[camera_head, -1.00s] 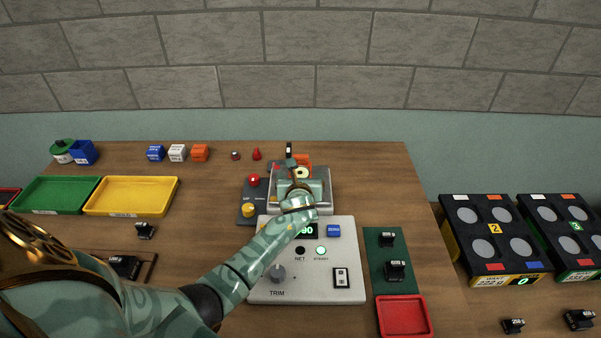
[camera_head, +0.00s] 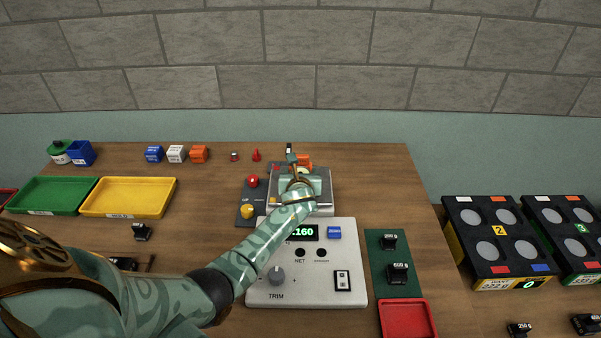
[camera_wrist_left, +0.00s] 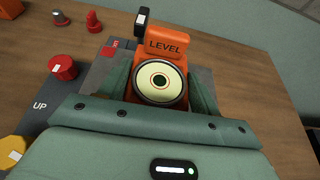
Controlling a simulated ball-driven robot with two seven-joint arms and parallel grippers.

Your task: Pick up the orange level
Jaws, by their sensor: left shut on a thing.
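The orange level (camera_head: 305,161) is a block with a round bubble vial, at the scale's far side in the head view. In the left wrist view the level (camera_wrist_left: 160,62) faces me, marked LEVEL, with a black piece at its upper left. My left gripper (camera_head: 299,173) is over the scale's metal pan (camera_head: 324,203), shut on the level with one finger on each side of it. The level's lower part is hidden by the gripper. Whether it still touches the pan I cannot tell. My right gripper is not in view.
The scale's front panel (camera_head: 312,287) has a lit display. A dark UP pad with a red button (camera_head: 252,181) and a yellow button (camera_head: 247,211) is left of the pan. Yellow (camera_head: 128,198) and green trays stand left. A green mat with black weights and a red tray (camera_head: 408,318) lie right.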

